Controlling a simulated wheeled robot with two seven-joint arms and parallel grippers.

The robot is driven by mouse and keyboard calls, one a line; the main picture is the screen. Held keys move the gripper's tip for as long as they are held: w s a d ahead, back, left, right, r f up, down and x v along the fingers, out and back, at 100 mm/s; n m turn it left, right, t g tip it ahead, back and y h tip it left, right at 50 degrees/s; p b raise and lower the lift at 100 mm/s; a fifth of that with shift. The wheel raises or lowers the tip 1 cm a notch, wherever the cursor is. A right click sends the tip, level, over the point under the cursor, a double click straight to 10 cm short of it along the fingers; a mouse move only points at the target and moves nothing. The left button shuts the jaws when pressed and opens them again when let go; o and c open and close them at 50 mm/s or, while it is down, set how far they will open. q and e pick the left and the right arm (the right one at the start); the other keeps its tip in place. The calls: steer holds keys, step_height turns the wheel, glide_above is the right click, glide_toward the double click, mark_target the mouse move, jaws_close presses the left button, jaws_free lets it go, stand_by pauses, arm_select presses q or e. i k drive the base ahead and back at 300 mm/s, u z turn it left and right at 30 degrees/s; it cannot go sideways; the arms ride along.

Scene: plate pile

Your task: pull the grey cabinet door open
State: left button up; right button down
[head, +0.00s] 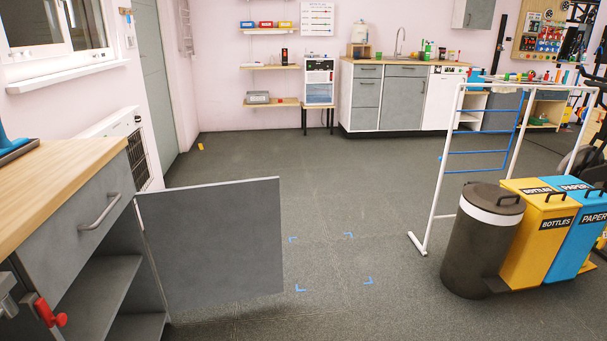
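The grey cabinet door (215,245) stands swung wide open, out from the cabinet into the room. It is hinged near the cabinet's right corner, and its flat face shows no handle from here. The grey cabinet (60,228) is at the left, with its lower compartment open and a shelf (103,286) visible inside. A drawer with a bar handle (100,211) sits above the opening and is closed.
A wooden worktop (60,178) tops the cabinet. A dark bin (482,240), yellow bin (537,225) and white frame (450,170) stand right. The floor (330,210) between is clear, with blue corner marks.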

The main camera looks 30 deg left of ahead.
mark_target(220, 244)
steer(key=u, duration=0.2)
steer(key=i, duration=1.9)
steer(key=u, duration=0.85)
